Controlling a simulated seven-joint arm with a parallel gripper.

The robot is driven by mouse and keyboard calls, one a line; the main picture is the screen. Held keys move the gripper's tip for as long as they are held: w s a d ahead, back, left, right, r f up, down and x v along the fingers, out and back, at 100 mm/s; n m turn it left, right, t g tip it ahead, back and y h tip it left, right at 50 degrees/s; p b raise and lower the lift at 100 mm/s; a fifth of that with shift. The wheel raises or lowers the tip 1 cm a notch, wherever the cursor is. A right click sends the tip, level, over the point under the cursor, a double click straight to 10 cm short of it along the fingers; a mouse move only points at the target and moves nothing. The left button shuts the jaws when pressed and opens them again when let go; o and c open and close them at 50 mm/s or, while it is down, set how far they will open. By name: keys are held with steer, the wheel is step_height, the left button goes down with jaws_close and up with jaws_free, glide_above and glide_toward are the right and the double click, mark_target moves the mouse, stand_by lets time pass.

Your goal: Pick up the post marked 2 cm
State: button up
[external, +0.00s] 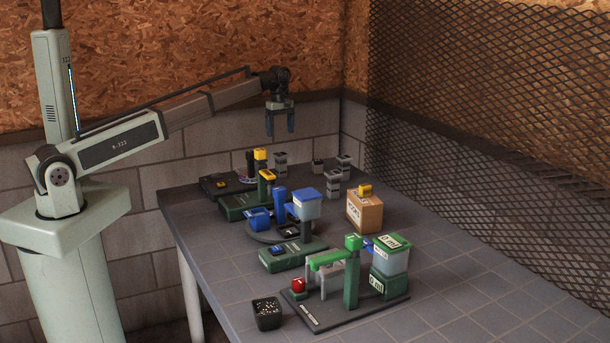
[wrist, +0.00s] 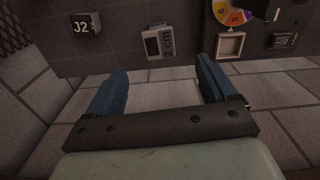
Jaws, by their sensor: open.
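A small grey post (wrist: 153,43) with a light top face shows in the wrist view, just beyond the fingertips and between their lines. The sideways lettering on its side appears to read 2 cm. In the external view, a dark grey post (external: 280,162) stands near the table's far edge, below my gripper (external: 280,130); its marking is too small to read there. My gripper also shows in the wrist view (wrist: 160,72), with its two blue fingers spread wide. It is open, empty and above the table, apart from the post.
Other grey posts stand to the right (external: 333,184). Soil-mixer machines, a cardboard box (external: 364,211) and a soil pot (external: 267,313) are nearer. Mesh (external: 480,120) borders the right side.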

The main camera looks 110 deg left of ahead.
mark_target(278, 152)
step_height(278, 152, down, 7)
steer(key=shift+f, duration=0.15)
steer(key=shift+a+f, duration=0.2)
steer(key=shift+f, duration=3.05)
steer(key=c, duration=1.1)
